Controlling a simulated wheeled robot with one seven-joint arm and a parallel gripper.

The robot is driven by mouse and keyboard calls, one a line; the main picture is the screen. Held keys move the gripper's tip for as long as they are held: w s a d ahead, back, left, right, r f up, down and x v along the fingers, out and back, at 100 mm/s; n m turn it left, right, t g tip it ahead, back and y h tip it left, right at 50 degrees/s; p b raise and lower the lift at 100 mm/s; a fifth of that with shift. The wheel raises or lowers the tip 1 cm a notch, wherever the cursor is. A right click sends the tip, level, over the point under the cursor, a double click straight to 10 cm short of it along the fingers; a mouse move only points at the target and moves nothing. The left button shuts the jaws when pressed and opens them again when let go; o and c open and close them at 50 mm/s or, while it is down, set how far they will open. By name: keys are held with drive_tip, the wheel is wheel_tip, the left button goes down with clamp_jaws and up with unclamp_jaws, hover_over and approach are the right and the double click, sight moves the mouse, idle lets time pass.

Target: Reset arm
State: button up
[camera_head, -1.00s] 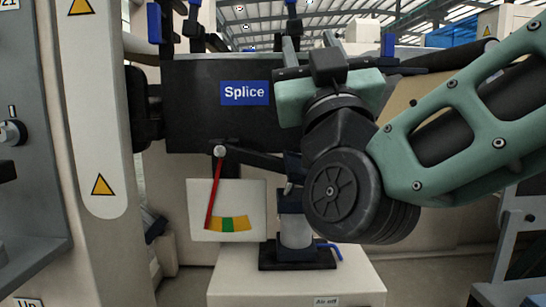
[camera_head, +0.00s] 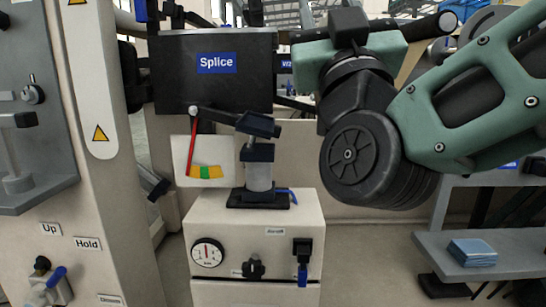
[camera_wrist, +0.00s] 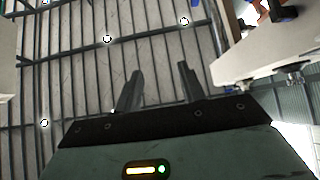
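My arm, green and black, reaches in from the right in the head view, its wrist raised in front of the machine. In the wrist view my gripper (camera_wrist: 158,88) points up at the roof; its two dark fingers stand apart with nothing between them. In the head view the fingers are not clear against the background. My gripper is apart from the dark Splice panel (camera_head: 170,85), which is to its left.
A pointer gauge (camera_head: 204,172) with a red needle hangs below the panel. A cylinder unit (camera_head: 259,176) stands on a cream cabinet (camera_head: 230,225) with a round dial (camera_head: 207,252). A grey shelf (camera_head: 510,258) with blue cloths (camera_head: 472,252) is at right. Up and Hold controls (camera_head: 47,282) are at lower left.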

drive_tip(key=s+a+f+n+g+y, duration=0.1)
drive_tip(key=a+f+n+g+y, duration=0.2)
drive_tip(key=f+g, duration=0.75)
drive_tip(key=s+a+f+n+g+y, duration=0.1)
drive_tip(key=a+f+n+g+y, duration=0.35)
drive_tip(key=f, duration=1.05)
drive_tip(key=s+d+f+m+g+h, duration=0.4)
drive_tip(key=s+d+f+g+h, duration=0.65)
drive_tip(key=s+d+f, duration=0.45)
wheel_tip(320, 180, up, 39)
drive_tip(key=s+g+p, duration=0.1)
drive_tip(key=p, duration=3.7)
drive_tip(key=shift+s+d, duration=0.2)
drive_tip(key=shift+s, duration=0.05)
